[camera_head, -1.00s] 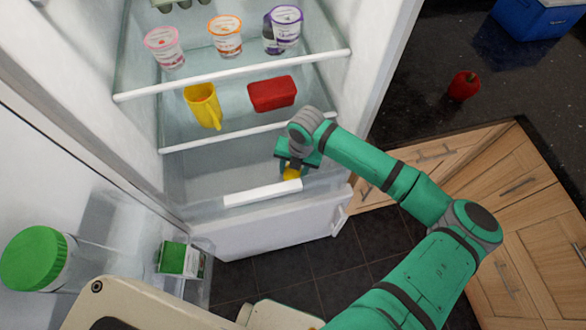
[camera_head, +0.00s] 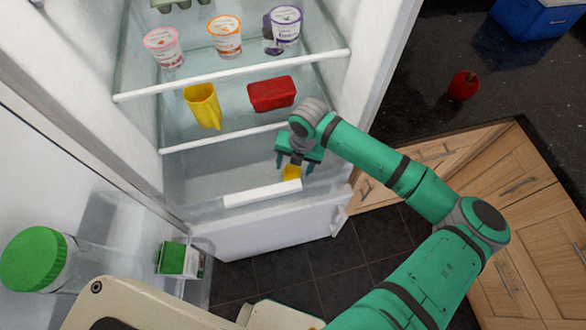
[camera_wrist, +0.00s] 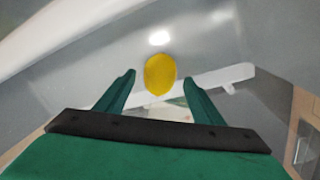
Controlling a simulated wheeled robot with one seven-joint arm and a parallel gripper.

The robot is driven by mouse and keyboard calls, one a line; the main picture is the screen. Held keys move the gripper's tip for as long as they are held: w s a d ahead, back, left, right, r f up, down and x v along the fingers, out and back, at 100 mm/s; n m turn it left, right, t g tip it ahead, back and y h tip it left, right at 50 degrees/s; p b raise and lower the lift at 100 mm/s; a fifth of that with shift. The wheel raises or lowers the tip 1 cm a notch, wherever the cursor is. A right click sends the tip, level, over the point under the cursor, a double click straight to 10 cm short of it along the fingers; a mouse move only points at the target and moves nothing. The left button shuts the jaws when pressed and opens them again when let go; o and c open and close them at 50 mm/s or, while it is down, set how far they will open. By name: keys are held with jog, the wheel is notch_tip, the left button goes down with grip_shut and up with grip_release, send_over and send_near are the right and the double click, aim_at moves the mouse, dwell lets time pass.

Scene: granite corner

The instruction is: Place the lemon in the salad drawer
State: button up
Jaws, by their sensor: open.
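The lemon (camera_head: 292,172) is yellow and lies in the salad drawer (camera_head: 262,194), the clear bin with a white front strip at the bottom of the fridge. My gripper (camera_head: 294,168) is open above the lemon, its fingers pointing down into the drawer. In the wrist view the lemon (camera_wrist: 160,74) shows beyond the tips of my gripper (camera_wrist: 158,82), with the two fingers spread and nothing held between them. The gripper hides part of the drawer's back right in the head view.
A yellow jug (camera_head: 203,105) and a red container (camera_head: 272,94) stand on the shelf above. Yogurt cups (camera_head: 225,36) stand on the upper shelf. The open fridge door at left holds a green-lidded jar (camera_head: 36,258) and a green-white carton (camera_head: 180,260). A red apple (camera_head: 463,86) sits on the dark counter.

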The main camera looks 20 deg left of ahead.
aim_at(298, 171)
notch_tip(298, 171, up, 9)
jog(key=d, duration=0.1)
jog(key=shift+d, duration=0.1)
dwell(0.6)
